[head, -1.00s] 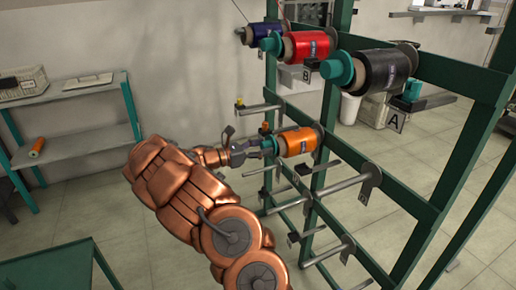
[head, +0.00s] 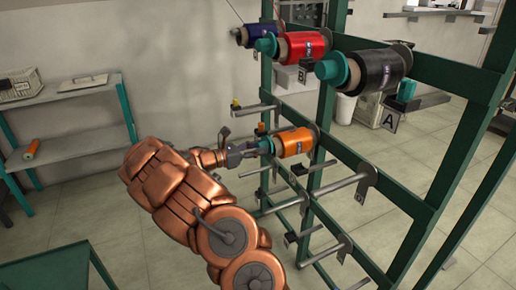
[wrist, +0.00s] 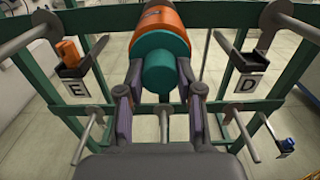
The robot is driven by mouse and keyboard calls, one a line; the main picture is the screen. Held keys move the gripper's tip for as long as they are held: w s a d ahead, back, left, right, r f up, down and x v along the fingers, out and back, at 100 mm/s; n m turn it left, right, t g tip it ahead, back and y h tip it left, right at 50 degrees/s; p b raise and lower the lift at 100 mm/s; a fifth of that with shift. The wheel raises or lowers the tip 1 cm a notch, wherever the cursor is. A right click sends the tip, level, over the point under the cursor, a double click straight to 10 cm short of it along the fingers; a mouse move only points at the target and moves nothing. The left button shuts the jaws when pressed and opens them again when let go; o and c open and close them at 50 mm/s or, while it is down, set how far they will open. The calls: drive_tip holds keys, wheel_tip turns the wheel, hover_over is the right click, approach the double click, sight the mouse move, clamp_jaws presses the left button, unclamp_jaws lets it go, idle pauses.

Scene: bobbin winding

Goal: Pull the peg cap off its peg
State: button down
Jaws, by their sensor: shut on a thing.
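The teal peg cap (wrist: 160,72) sits at the near end of the orange bobbin (wrist: 160,24) in the wrist view. In the head view the cap (head: 265,146) shows at the left end of the orange bobbin (head: 295,143), on the rack's middle level. My gripper (wrist: 160,84) is shut on the cap, one finger on its left side and one on its right. In the head view my gripper (head: 254,149) reaches the cap from the left. The cap appears to be against the bobbin. The peg inside is hidden.
Bare pegs (head: 340,184) stick out below and beside. Label holders E (wrist: 76,88) and D (wrist: 249,83) flank my gripper. A shelf (head: 75,115) stands left.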

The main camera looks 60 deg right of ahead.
drive_tip(key=shift+w, duration=0.1)
idle(0.3)
drive_tip(key=shift+p+v, duration=1.15)
drive_tip(key=shift+v, duration=1.8)
